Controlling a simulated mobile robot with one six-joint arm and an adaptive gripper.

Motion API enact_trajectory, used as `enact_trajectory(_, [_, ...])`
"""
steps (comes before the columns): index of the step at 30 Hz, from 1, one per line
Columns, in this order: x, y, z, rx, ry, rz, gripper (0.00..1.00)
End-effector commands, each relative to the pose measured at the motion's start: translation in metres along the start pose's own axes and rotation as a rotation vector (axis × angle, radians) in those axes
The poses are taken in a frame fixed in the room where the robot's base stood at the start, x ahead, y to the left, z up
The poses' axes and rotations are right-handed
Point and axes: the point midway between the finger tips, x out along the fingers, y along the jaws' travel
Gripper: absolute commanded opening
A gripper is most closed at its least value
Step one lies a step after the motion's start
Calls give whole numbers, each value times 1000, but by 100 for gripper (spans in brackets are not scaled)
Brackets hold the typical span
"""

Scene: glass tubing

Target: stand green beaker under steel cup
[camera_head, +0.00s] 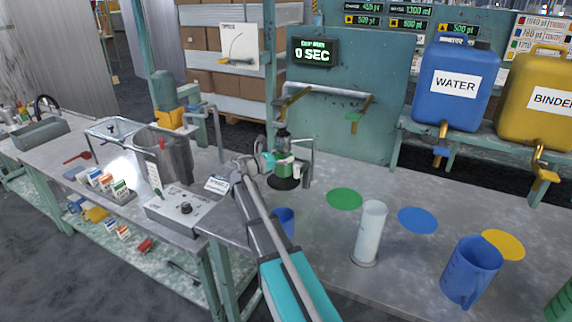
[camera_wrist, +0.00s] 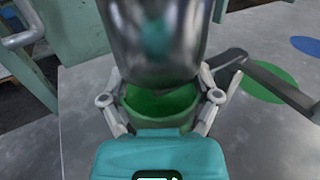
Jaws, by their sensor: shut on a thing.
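The green beaker (camera_wrist: 160,112) is between the two fingers of my gripper (camera_wrist: 161,88), which is shut on it. It looks upright, with its open mouth facing up. The steel cup (camera_wrist: 153,45) hangs just above the beaker in the wrist view and covers the far part of its mouth. In the head view the green beaker (camera_head: 284,170) is small, above a black disc (camera_head: 284,184), with my gripper (camera_head: 268,163) at its left. I cannot tell whether its base touches the disc.
A bent grey pipe stand (camera_head: 306,160) rises right of the beaker. A blue cup (camera_head: 284,222) stands nearer, beside my arm. A white cylinder (camera_head: 370,232) and a blue jug (camera_head: 471,270) stand to the right. The bench around the green spot (camera_head: 344,199) is clear.

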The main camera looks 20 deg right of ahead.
Motion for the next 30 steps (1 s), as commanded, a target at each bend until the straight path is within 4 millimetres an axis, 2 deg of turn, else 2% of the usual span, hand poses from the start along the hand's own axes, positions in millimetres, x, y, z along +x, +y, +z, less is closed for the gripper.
enact_trajectory(15, [-1,0,-34,0,0,0,33])
enact_trajectory(30, [-1,0,-37,0,0,1,33])
